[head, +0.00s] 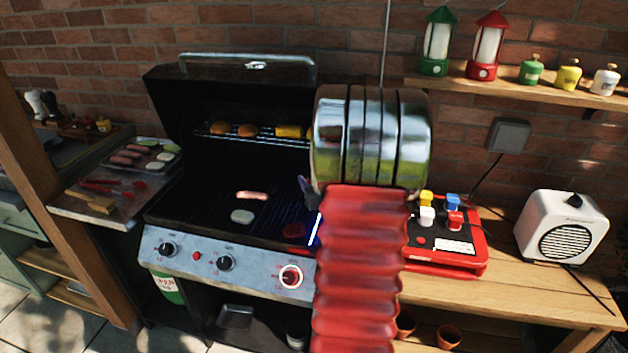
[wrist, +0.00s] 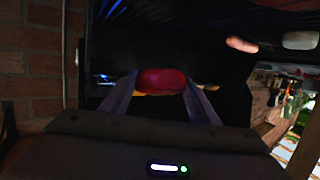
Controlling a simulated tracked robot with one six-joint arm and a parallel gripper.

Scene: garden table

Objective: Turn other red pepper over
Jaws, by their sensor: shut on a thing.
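The red pepper (wrist: 162,80) is between the two fingers of my gripper (wrist: 161,84) in the wrist view. The fingers are shut on its two sides. A dark red piece (head: 293,230) at the right of the grill grate in the head view appears to be this pepper; it is in shadow. My arm hides the right end of the grill and most of my gripper in the head view. I cannot tell whether the pepper touches the grate or which face is up. I see no second red pepper clearly.
A sausage (head: 252,195) and a pale round slice (head: 242,217) lie on the grate (head: 190,210). The open grill lid (head: 235,95) and a warming rack with food stand behind. A food tray (head: 70,207) is at left. A red box with coloured knobs (head: 470,262) is at right.

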